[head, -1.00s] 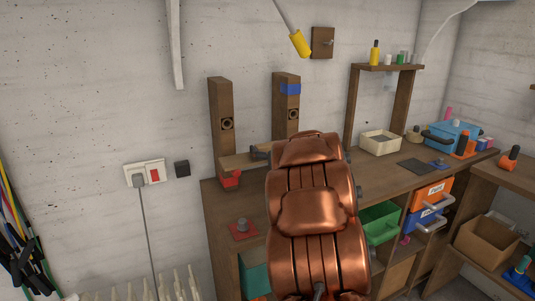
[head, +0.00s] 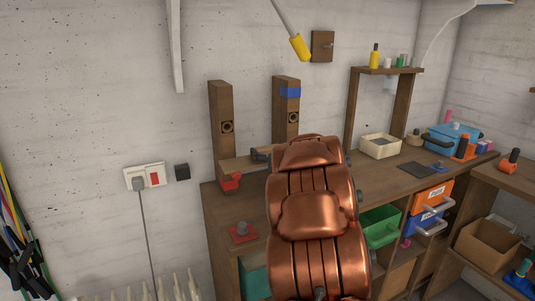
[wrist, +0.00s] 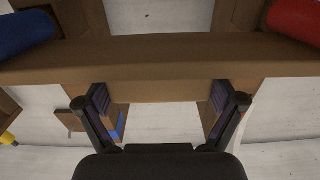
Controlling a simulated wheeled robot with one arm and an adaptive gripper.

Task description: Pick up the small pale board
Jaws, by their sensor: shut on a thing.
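The small pale board (head: 240,165) shows as a light tan strip near the foot of the two wooden posts in the head view, partly hidden by my copper arm. In the wrist view a tan wooden piece (wrist: 165,91), which looks like this board, lies between the two black fingers of my gripper (wrist: 160,97). The fingers are set wide apart, shut on its sides.
A post (head: 220,125) and a blue-taped post (head: 287,110) stand at the back of the bench (head: 221,203). A cream tray (head: 380,147) stands to the right. A blue cylinder (wrist: 24,33) and a red cylinder (wrist: 296,20) flank the wrist view.

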